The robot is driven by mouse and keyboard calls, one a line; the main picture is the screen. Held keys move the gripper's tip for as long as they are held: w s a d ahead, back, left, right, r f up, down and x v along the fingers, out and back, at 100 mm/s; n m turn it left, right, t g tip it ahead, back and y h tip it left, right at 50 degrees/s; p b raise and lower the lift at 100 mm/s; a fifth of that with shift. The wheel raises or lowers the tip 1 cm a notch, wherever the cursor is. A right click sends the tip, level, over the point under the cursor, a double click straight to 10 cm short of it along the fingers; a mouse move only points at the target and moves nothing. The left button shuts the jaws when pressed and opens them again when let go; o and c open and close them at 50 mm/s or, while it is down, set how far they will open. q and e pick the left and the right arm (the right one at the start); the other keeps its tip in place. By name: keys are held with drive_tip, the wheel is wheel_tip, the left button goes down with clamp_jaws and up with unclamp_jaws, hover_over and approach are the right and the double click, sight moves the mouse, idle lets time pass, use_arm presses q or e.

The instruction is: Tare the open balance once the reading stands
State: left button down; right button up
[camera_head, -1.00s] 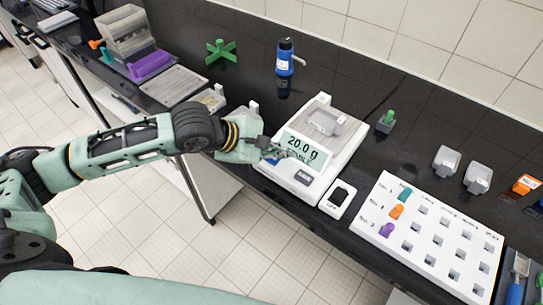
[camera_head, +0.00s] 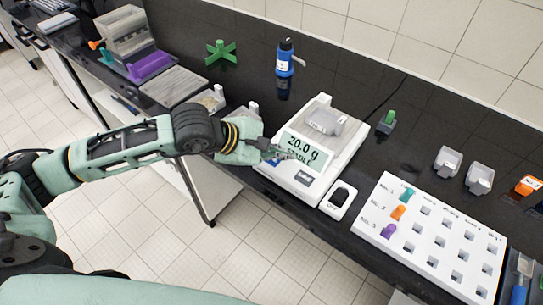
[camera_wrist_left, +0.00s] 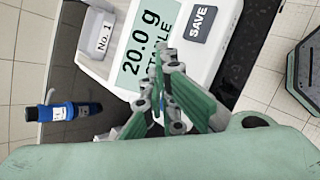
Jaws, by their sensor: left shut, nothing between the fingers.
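The white open balance (camera_head: 345,158) stands on the black bench, with a grey weighing boat (camera_head: 324,122) on its pan. Its display (camera_head: 305,147) reads 20.0 g with STABLE below; the reading also shows in the left wrist view (camera_wrist_left: 140,40). A grey SAVE key (camera_wrist_left: 200,22) is at the display's side in that view. My left gripper (camera_head: 280,152) is shut and empty, its tips at the display's left front corner. It hides part of the balance front and a blue patch there. In the wrist view its fingers (camera_wrist_left: 167,62) cover part of the word STABLE. My right gripper is not in view.
A small white device with a dark top (camera_head: 340,197) sits close to the balance's right. A white rack (camera_head: 400,250) with coloured plugs lies further right. A blue bottle (camera_head: 284,62) and a green cross-shaped piece (camera_head: 220,52) stand behind.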

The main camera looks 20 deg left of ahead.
sight(277, 163)
use_arm(q)
drive_tip(key=shift+r, duration=0.85)
drive_tip(key=shift+r, duration=0.1)
wheel_tip(277, 163, up, 5)
drive_tip(key=shift+f+p, duration=0.1)
drive_tip(key=shift+p, duration=1.05)
